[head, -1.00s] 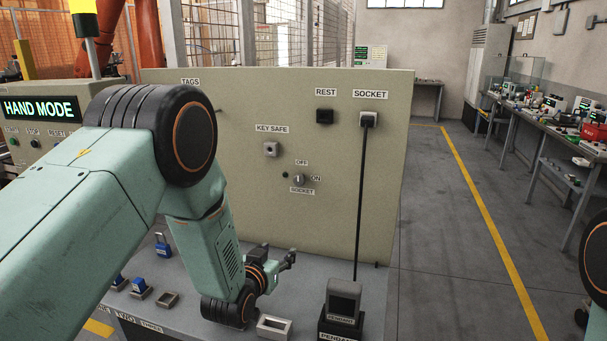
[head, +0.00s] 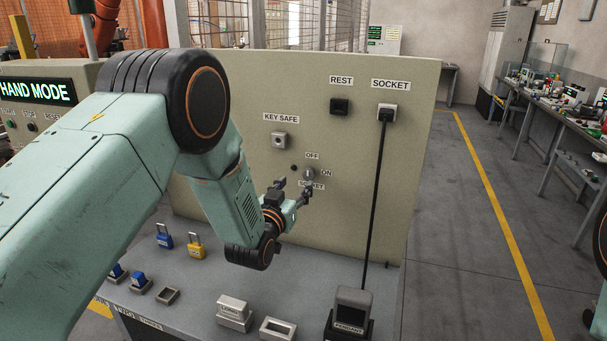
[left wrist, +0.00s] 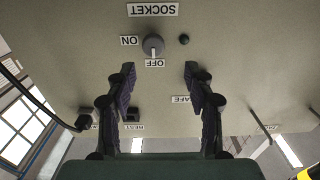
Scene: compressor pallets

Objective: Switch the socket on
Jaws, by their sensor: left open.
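The socket knob (head: 309,172) is a small round switch on the beige panel (head: 345,215), between its OFF, ON and SOCKET labels. In the left wrist view, which is upside down, the knob (left wrist: 153,46) has its white mark pointing at OFF. A small dark lamp (left wrist: 184,39) is beside it and looks unlit. My left gripper (head: 293,188) is open and empty, in front of the panel just below and left of the knob. Its fingers (left wrist: 160,70) show apart in the wrist view, with the knob beyond their tips. My right gripper is out of view.
A black plug (head: 387,115) sits at the SOCKET label, its cable running down to the pendant (head: 353,302). A key safe (head: 279,140) and a black rest (head: 340,106) are on the panel. Blue (head: 164,237) and yellow (head: 196,247) padlocks are on the grey bench (head: 320,270).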

